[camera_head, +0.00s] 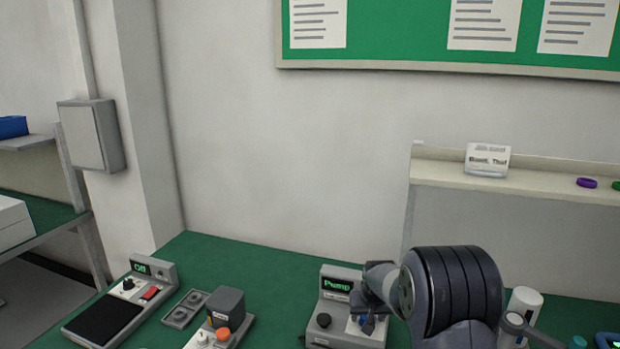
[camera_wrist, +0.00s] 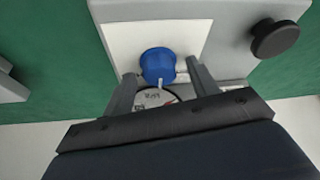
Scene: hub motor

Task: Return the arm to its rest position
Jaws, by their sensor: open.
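My arm reaches in at the lower right of the head view, and my gripper (camera_head: 370,325) is over the front of a grey device whose small screen reads "Pump" (camera_head: 337,284). In the wrist view my gripper (camera_wrist: 160,75) is open, with its two fingers on either side of a blue knob (camera_wrist: 158,65). The knob sits on a white panel of the device. A small dial face shows partly beneath the fingers. I cannot tell whether the fingers touch the knob.
A black knob (camera_wrist: 274,38) stands beside the white panel. On the green bench, a device marked "Off" (camera_head: 140,268) and a box with an orange knob (camera_head: 223,333) stand left. A white cylinder (camera_head: 524,304) is close right of my arm. A shelf (camera_head: 540,180) runs behind.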

